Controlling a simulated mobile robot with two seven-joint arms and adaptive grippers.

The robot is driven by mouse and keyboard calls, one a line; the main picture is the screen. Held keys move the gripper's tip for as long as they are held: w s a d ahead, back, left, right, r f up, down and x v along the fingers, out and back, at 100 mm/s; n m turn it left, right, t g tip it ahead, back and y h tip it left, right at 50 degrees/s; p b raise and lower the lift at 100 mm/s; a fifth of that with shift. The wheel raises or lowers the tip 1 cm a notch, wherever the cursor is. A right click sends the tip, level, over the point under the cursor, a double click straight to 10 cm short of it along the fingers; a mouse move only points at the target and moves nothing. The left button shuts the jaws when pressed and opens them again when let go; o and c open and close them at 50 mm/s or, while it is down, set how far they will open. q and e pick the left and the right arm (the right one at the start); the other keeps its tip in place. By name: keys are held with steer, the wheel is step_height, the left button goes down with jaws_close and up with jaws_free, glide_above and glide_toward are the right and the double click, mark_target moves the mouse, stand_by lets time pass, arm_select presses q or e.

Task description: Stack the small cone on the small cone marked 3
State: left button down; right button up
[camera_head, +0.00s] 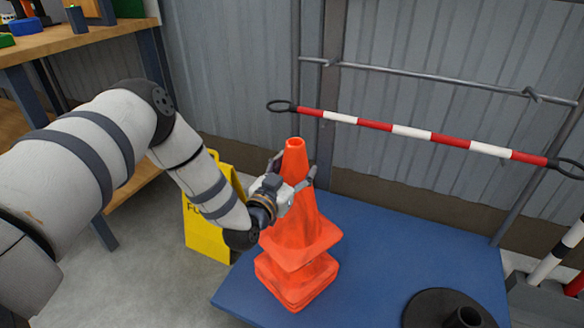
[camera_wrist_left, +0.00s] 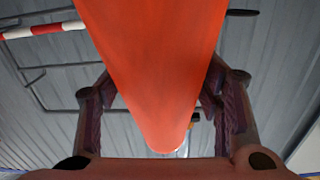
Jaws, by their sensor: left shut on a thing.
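An orange small cone (camera_head: 297,228) stands roughly upright above another orange cone (camera_head: 297,288) on the blue table. The upper one covers the lower one's body, so mainly the lower base shows. I cannot tell whether the upper cone rests fully on it or is held slightly above. No number 3 shows on either cone. My left gripper (camera_head: 293,170) is shut on the upper cone, with a finger on each side below its tip. In the left wrist view the cone (camera_wrist_left: 155,65) fills the middle between the fingers. My right gripper is not in view.
The blue table top (camera_head: 385,235) is clear right of the cones, up to a dark round base with a socket (camera_head: 440,310). A red and white bar (camera_head: 410,131) runs behind. A yellow floor sign (camera_head: 205,228) stands left; a wooden bench (camera_head: 65,38) is further left.

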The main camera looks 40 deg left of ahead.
arm_select(q)
steer(key=shift+w+d, duration=0.15)
steer(key=shift+d, duration=0.2)
steer(key=shift+f+b, duration=4.25)
steer(key=shift+f, duration=2.45)
steer(key=shift+c, duration=2)
jaws_free()
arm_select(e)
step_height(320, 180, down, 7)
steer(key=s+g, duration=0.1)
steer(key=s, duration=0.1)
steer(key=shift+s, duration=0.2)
